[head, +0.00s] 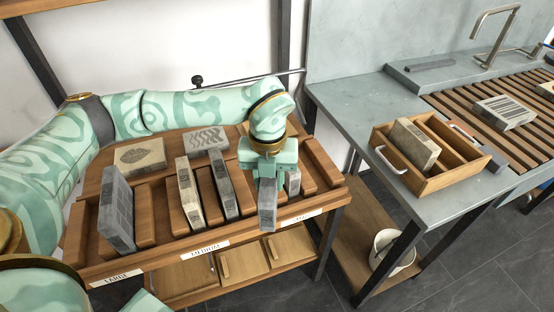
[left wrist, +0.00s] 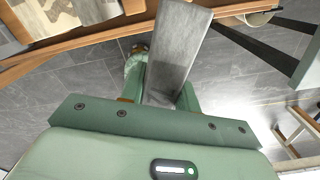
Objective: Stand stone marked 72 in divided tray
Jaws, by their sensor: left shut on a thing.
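My left gripper (head: 272,180) is shut on a narrow grey stone (head: 267,206) and holds it upright at the front right of the wooden rack. In the left wrist view the gripper (left wrist: 162,98) has the same grey stone (left wrist: 180,45) between its fingers, above the floor. No number is readable on it, so I cannot tell if it is 72. The wooden divided tray (head: 405,181) is on the grey counter to the right, apart from the gripper. A beige stone (head: 415,143) leans in its left compartment; its right compartment looks empty. My right gripper is not in view.
The slotted rack (head: 150,255) holds a large grey stone (head: 117,210), a beige stone (head: 190,195) and a dark grey stone (head: 224,190). Patterned stones (head: 140,155) lie behind. A gap separates rack and counter (head: 350,115). A slatted board (head: 465,103) and tap (head: 490,35) are beyond.

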